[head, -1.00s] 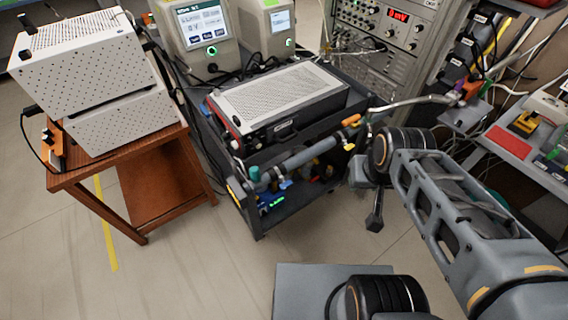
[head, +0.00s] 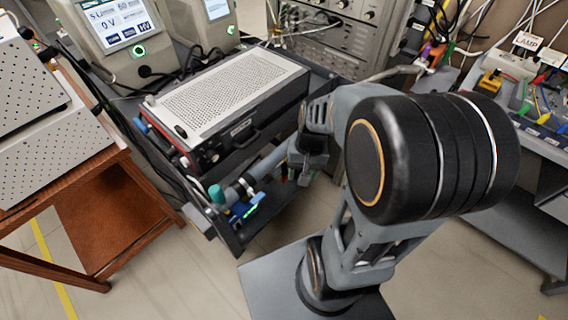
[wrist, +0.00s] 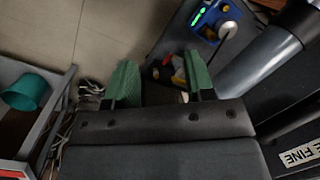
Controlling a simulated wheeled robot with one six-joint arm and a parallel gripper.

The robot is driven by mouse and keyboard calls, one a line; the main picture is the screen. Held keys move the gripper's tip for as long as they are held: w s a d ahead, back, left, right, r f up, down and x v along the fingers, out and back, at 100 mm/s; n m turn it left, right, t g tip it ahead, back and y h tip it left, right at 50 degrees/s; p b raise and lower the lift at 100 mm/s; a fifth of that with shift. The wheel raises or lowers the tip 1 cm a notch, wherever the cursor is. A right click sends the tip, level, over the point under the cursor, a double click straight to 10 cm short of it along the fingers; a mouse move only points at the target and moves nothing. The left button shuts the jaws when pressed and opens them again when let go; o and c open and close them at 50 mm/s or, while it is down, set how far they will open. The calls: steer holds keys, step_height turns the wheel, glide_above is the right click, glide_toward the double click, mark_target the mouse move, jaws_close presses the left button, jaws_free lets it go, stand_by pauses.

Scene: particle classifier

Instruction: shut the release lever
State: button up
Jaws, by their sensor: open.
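I cannot make out the release lever for certain in either view. The grey pipe (head: 262,166) runs along the front of the dark cart, with a teal cap (head: 217,194) at its near left end; its right part is hidden behind my arm. In the wrist view my gripper (wrist: 160,82) is open, its two green-padded fingers apart with nothing held between them. The grey pipe (wrist: 258,56) lies to the right of the fingers there. In the head view the fingertips are not clear; the wrist (head: 312,150) is at the cart's front right.
A blue device (wrist: 216,22) with a green display is just beyond the fingers; small coloured items lie between them. A perforated metal box (head: 225,100) sits on the cart. A wooden table (head: 105,215) stands left, a bench (head: 525,140) right.

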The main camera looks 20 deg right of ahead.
steer(key=w+d+f+m+t+y+b, duration=0.2)
steer(key=w+f+m+t+y+b, duration=0.15)
steer(key=f+m, duration=0.45)
steer(key=w+d+f+m+t+y+b, duration=0.1)
steer(key=w+f+m+t+y+b, duration=0.25)
steer(key=f, duration=0.95)
steer(key=w+d+f+m+t+y+b, duration=0.1)
steer(key=w+d+f+m+y+b, duration=0.1)
steer(key=f+m+y+b, duration=0.45)
steer(key=w+d+f+m+t+h+p, duration=0.1)
steer(key=w+d+f+m+t+h, duration=0.3)
steer(key=w+d+m+t+h, duration=0.45)
steer(key=shift+t+y, duration=0.35)
steer(key=shift+y, duration=0.05)
steer(key=x, duration=0.4)
steer(key=b+x, duration=0.1)
steer(key=x, duration=0.3)
steer(key=b+x, duration=0.1)
steer(key=x, duration=0.4)
steer(key=shift+s+a, duration=0.15)
steer(key=shift+a, duration=0.15)
steer(key=shift+c, duration=0.4)
jaws_close()
